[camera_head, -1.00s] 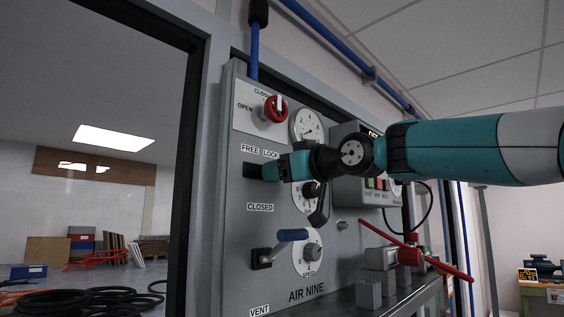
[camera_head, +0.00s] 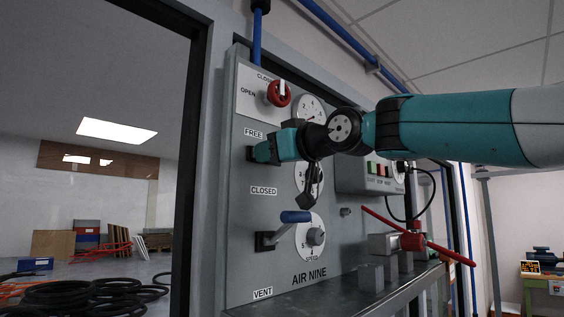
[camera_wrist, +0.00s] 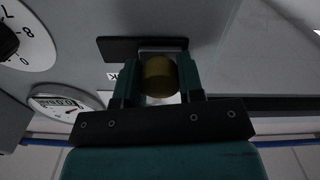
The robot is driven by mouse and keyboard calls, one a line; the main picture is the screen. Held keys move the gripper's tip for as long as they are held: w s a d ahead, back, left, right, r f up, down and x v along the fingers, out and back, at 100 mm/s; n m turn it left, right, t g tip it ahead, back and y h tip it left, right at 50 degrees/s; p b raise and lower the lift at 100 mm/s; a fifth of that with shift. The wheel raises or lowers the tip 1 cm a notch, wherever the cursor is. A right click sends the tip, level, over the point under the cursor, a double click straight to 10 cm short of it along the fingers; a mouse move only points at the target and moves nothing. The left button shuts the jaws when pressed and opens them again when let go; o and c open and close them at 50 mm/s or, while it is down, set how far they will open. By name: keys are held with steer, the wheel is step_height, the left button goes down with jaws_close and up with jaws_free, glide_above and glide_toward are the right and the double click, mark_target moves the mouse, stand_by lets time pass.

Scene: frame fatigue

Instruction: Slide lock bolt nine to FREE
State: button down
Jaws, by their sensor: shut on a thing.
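My gripper (camera_head: 262,152) is at the panel, just below the FREE label. In the wrist view my gripper (camera_wrist: 159,80) is shut on a brass-coloured round knob (camera_wrist: 158,76), which sits between both fingers. Behind the knob is a dark slot plate (camera_wrist: 115,49) on the panel. In the head view my gripper hides the knob and most of the LOCK label.
A red valve knob (camera_head: 278,93) is above my gripper. A blue-handled lever (camera_head: 296,216) sticks out below, near VENT (camera_head: 262,293). Gauges, a push-button box (camera_head: 362,178) and a red-handled device (camera_head: 411,241) are to the right.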

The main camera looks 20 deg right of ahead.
steer(key=shift+s+a, duration=0.1)
steer(key=c, duration=1)
jaws_free()
steer(key=shift+o, duration=1.3)
steer(key=shift+s+a, duration=0.1)
steer(key=shift+a, duration=0.1)
steer(key=shift+d, duration=0.1)
steer(key=shift+s+d, duration=0.1)
steer(key=shift+d, duration=0.05)
steer(key=b+v, duration=0.7)
steer(key=v, duration=1)
